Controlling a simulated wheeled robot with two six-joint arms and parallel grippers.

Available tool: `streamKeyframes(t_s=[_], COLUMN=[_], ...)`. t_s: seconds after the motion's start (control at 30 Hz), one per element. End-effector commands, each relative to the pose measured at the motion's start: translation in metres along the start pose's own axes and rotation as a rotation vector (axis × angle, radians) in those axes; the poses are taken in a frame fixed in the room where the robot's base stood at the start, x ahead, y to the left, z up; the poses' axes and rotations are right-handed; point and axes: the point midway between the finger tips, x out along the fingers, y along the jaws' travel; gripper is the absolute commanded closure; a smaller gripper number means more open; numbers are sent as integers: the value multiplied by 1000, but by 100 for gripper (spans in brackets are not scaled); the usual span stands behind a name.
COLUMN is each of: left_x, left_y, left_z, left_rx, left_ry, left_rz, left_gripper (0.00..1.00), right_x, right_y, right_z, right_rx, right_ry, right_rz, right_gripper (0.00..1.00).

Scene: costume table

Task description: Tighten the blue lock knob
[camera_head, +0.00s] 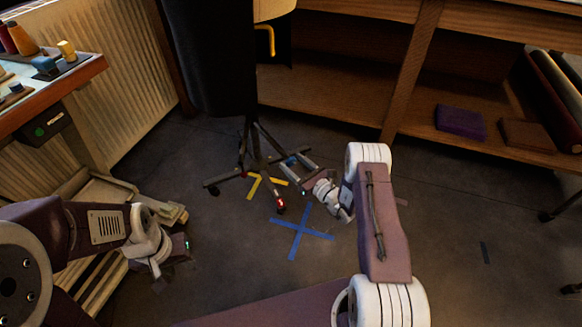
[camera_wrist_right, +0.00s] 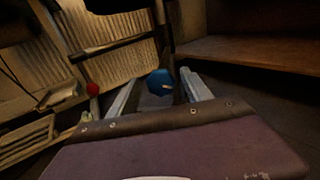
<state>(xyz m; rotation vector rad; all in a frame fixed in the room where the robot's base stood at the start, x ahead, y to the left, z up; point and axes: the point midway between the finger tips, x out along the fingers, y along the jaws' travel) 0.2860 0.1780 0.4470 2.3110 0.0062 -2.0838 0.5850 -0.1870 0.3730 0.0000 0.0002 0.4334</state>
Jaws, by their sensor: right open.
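The blue lock knob (camera_wrist_right: 160,82) shows in the right wrist view, ahead of and between the two pale fingers of my right gripper (camera_wrist_right: 159,90). The gripper is open, and I cannot tell whether either finger touches the knob. In the head view my right gripper (camera_head: 296,165) is low beside the dark stand's pole and legs (camera_head: 254,150), with a small blue patch at its fingers. My left gripper (camera_head: 178,260) is at the lower left, away from the stand; its fingers are too dark to read.
A large black form (camera_head: 208,50) stands above the wheeled legs. Wooden shelving (camera_head: 330,95) is behind, with a purple folded item (camera_head: 460,121) on it. A blue tape cross (camera_head: 301,232) marks open floor. A table with spools (camera_head: 65,75) is at left.

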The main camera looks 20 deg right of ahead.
Motion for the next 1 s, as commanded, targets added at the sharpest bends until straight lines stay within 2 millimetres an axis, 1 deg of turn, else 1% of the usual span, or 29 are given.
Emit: streamKeyframes(t_s=[0.03,0.13,0.4,0.47,0.5,0.57,0.6,0.63,0.83,1.0], left_x=[8,11,10,10,10,10,10,10,9,5], left_y=[0,0,0,0,0,0,0,0,0,0], left_z=[1,1,1,1,1,1,1,1,1,1], left_rx=[0,0,0,0,0,0,0,0,0,0], left_ry=[0,0,0,0,0,0,0,0,0,0], left_rz=[0,0,0,0,0,0,0,0,0,0], left_gripper=[64,64,64,64,64,64,64,64,64,64], right_x=[7,15,17,17,17,17,17,17,17,17], right_y=[0,0,0,0,0,0,0,0,0,-1], right_z=[-4,-2,1,1,1,1,1,1,1,1], right_rx=[-3,-1,1,0,0,0,0,0,15,79], right_ry=[-2,-1,0,0,0,0,0,0,-1,-7], right_rz=[1,0,-1,-1,-1,-1,-1,-1,-1,-1], right_gripper=[43,43,43,59,70,87,98,100,100,100])
